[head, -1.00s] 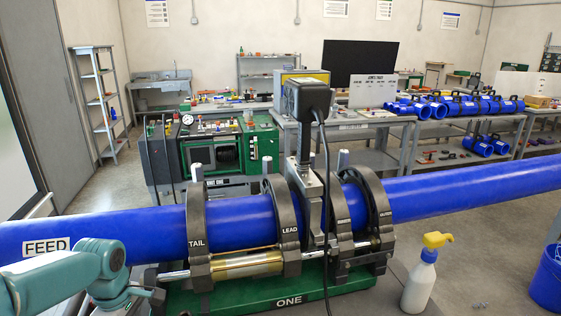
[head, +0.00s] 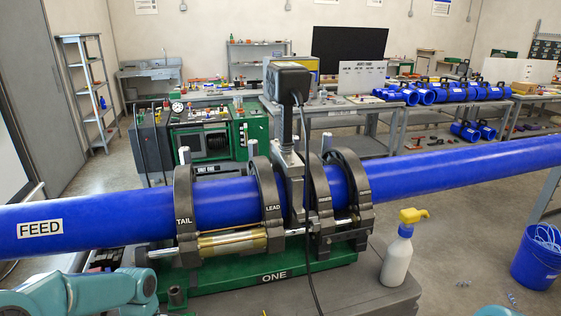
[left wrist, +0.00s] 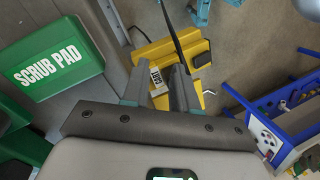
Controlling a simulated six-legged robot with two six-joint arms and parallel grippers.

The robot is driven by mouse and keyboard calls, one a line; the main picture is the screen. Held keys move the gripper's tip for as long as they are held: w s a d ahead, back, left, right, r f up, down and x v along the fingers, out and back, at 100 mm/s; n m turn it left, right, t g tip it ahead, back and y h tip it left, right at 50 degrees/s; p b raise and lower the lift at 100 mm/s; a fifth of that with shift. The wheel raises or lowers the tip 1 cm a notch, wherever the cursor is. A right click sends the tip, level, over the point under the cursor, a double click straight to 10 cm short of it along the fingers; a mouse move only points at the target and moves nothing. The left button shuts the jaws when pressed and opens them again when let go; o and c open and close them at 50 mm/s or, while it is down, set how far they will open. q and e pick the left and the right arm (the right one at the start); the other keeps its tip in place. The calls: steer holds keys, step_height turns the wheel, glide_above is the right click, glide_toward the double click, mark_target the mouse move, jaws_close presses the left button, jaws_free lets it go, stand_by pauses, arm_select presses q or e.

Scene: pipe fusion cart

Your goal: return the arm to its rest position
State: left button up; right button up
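My left arm (head: 85,293) is teal and comes in low at the left of the head view, below the blue pipe (head: 120,220) marked FEED; its gripper is not clearly seen there. In the left wrist view my left gripper (left wrist: 160,82) has its two grey fingers apart. No held thing shows between them; a yellow object with a white label lies beyond. A small teal rounded part of mine (head: 493,311) shows at the bottom right edge of the head view. My right gripper is not in view.
The fusion machine's clamps (head: 265,205) hold the pipe on a green base (head: 300,267). A spray bottle (head: 397,258) and a blue bucket (head: 538,258) stand at right. A green scrub pad box (left wrist: 58,58) and a yellow object (left wrist: 155,60) are near my left gripper.

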arm_select(q)
steer(key=s+d+f+m+t+h, duration=0.3)
steer(key=s+d+f+m, duration=1)
steer(key=d+f, duration=0.3)
steer(key=shift+s+d+f+m, duration=0.3)
steer(key=shift+s+d+f, duration=0.1)
steer(key=shift+s, duration=0.45)
steer(key=shift+a, duration=0.2)
